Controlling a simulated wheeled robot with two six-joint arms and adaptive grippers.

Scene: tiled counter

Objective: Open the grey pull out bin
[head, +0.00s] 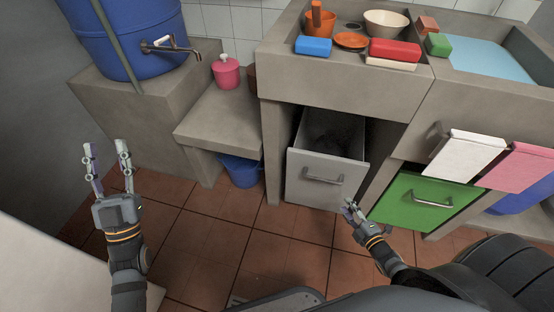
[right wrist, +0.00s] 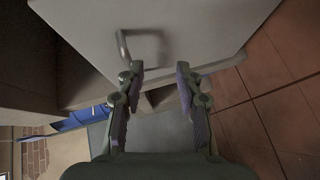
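The grey pull-out bin (head: 310,183) stands partly pulled out of the counter, and its dark inside shows from above. Its metal bar handle (head: 324,180) is on the front face; the handle also shows in the right wrist view (right wrist: 142,47). My right gripper (head: 350,211) is by the bin's lower right front corner, below and right of the handle. In the right wrist view its fingers (right wrist: 160,85) are apart with nothing between them. My left gripper (head: 108,160) is raised at the left, fingers apart and empty, far from the bin.
A green bin (head: 424,203) sits right of the grey one, with white and pink cloths (head: 465,156) hanging above. A blue bucket (head: 240,170) stands under the low shelf at left. Tiled floor (head: 300,225) in front of the grey bin is clear.

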